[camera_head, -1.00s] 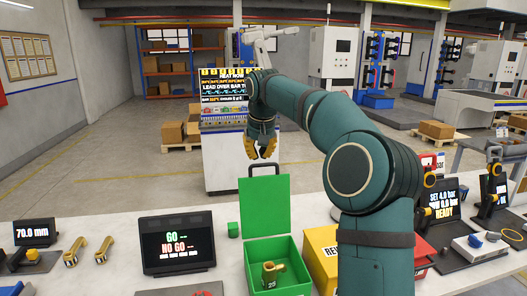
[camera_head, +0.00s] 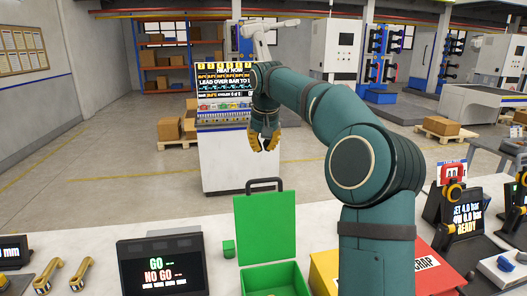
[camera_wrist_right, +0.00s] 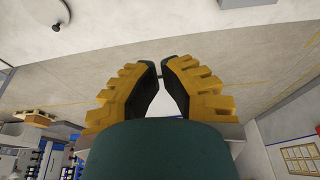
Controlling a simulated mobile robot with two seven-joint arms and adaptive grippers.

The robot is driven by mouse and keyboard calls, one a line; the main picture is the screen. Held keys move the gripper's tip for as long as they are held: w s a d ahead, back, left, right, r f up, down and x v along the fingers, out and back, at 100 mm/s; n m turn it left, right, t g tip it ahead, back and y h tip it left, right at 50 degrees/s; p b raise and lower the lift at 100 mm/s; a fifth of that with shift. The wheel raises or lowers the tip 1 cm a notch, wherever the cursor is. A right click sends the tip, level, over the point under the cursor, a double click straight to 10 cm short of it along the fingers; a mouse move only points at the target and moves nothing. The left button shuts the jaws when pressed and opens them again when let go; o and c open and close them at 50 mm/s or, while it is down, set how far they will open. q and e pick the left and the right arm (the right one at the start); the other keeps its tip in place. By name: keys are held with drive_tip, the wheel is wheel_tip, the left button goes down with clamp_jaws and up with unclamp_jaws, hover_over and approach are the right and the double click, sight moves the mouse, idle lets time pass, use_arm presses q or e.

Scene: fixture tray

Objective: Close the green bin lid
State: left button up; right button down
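The green bin (camera_head: 272,274) stands on the bench at the bottom of the head view, its front cut off by the frame edge. Its green lid (camera_head: 265,228) stands upright, open, at the bin's back edge, with a dark handle (camera_head: 265,184) on its top edge. My right gripper (camera_head: 263,149) hangs fingers down, above and beyond the lid in the picture, apart from it. In the right wrist view its yellow fingers (camera_wrist_right: 160,76) have a gap between the tips and hold nothing. My left gripper is out of view.
A yellow box (camera_head: 324,272) and a red scrap box (camera_head: 440,272) stand right, partly behind my arm. Yellow parts (camera_head: 80,274) lie at left.

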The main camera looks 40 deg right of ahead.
wheel_tip(320, 180, down, 8)
drive_tip(key=s+b, duration=0.1)
drive_tip(key=b, duration=0.1)
drive_tip(key=shift+a, duration=0.3)
drive_tip(key=shift+s+r, duration=0.1)
drive_tip(key=shift+s, duration=0.05)
idle(0.3)
